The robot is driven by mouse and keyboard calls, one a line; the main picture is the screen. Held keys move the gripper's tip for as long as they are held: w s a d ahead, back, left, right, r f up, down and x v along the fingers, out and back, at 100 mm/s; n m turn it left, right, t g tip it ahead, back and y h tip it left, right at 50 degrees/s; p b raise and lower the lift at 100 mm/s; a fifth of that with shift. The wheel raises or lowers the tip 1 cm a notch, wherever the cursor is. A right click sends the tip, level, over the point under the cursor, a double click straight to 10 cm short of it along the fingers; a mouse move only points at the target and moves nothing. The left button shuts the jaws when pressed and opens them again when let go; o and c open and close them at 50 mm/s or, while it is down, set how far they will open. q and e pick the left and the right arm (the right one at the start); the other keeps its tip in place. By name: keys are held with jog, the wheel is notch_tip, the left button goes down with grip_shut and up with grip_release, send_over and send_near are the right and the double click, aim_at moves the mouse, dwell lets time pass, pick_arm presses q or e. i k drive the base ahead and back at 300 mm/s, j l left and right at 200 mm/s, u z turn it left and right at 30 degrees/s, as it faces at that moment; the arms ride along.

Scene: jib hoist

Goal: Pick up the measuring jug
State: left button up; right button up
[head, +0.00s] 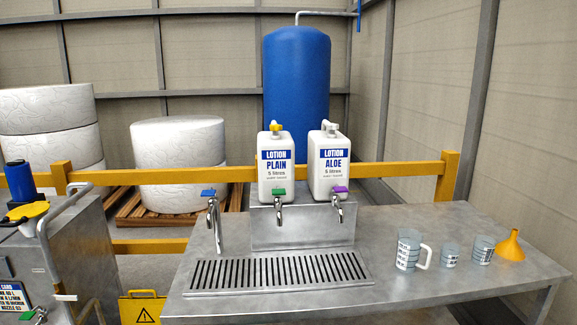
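The measuring jug (408,250) stands upright on the right part of the metal bench in the head view. It is a clear, greyish jug with dark markings on its side and a pale handle on its right. It stands apart from the smaller cup to its right. Neither of my grippers shows in the head view, so their state and place are hidden.
Two marked cups (450,256) (482,249) and a yellow funnel (511,246) stand right of the jug on the metal bench (400,295). A slotted drain (279,272), taps (216,222) and two lotion containers (275,166) (329,163) are to the left. The bench front is clear.

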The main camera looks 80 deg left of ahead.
aim_at(409, 244)
jog(key=u, duration=2.45)
